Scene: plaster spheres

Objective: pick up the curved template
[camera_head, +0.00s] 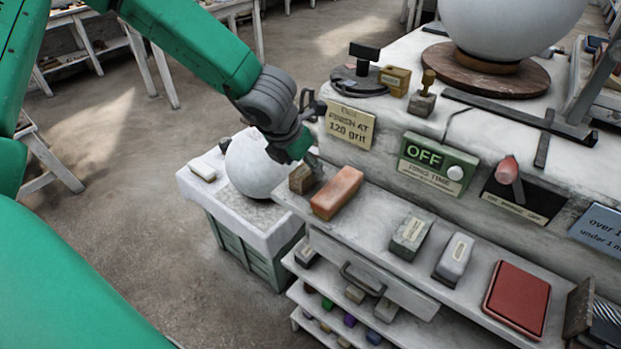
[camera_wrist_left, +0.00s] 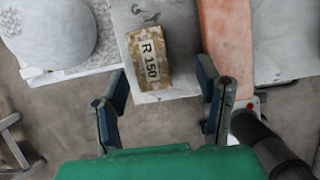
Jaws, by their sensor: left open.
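A small brown block labelled "R 150" (camera_wrist_left: 150,58) lies on the pale shelf in the left wrist view; it is the likeliest curved template, though I cannot make out a curve. It seems to be the brown block (camera_head: 301,179) at the shelf's left end in the head view, partly hidden by my gripper. My left gripper (camera_head: 303,152) is above and close to it. In the left wrist view the gripper (camera_wrist_left: 163,88) is open and empty, its fingers apart, with the block ahead between them. My right gripper is not in view.
A salmon bar (camera_head: 337,192) lies right beside the block. A white plaster sphere (camera_head: 256,165) on a crate (camera_head: 240,240) stands to the left. Grey blocks (camera_head: 410,237) and a red pad (camera_head: 516,299) lie farther right along the shelf. The bench wall rises behind.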

